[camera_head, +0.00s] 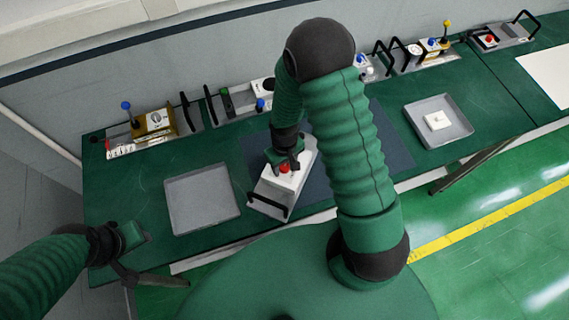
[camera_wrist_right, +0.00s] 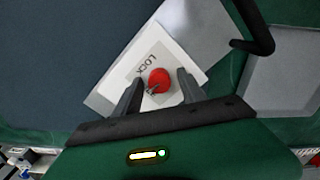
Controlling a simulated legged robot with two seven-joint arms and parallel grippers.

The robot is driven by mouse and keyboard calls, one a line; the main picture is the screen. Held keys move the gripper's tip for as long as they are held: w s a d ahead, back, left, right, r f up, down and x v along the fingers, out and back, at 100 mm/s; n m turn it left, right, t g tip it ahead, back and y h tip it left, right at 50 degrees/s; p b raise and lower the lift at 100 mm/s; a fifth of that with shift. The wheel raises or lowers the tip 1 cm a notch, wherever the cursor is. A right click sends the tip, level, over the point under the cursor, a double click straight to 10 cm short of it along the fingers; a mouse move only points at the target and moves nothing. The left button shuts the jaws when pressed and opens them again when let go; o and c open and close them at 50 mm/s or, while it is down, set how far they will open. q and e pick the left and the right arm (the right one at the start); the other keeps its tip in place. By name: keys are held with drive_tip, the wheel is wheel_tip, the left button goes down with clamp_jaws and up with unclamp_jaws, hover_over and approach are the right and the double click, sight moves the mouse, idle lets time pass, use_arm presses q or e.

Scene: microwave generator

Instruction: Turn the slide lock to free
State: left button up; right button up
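The slide lock is a pale box (camera_head: 273,195) with a black handle, standing on the dark mat in the middle of the bench. Its red knob (camera_head: 284,168) is on top. In the right wrist view the red knob (camera_wrist_right: 158,80) sits on a white plate (camera_wrist_right: 150,55) beside the printed word LOCK. My right gripper (camera_head: 287,160) is right above the box; in the wrist view its fingers (camera_wrist_right: 158,88) stand on either side of the knob, with small gaps visible. My left gripper (camera_head: 132,240) is over the bench's front left corner, away from the box; its fingers are unclear.
An empty grey tray (camera_head: 203,198) lies left of the box. Another grey tray (camera_head: 452,108) holding a white block (camera_head: 437,120) lies to the right. Several modules with knobs and black handles line the back edge, such as a gold one (camera_head: 155,122). The box's black handle (camera_head: 267,207) sticks up near the front edge.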

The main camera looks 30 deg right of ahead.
sight(284, 167)
drive_tip(key=shift+r, duration=0.1)
drive_tip(key=shift+w+r, duration=0.1)
drive_tip(key=shift+r, duration=0.3)
wheel_tip(284, 167, up, 16)
drive_tip(key=b, duration=0.2)
drive_tip(key=shift+f, duration=0.1)
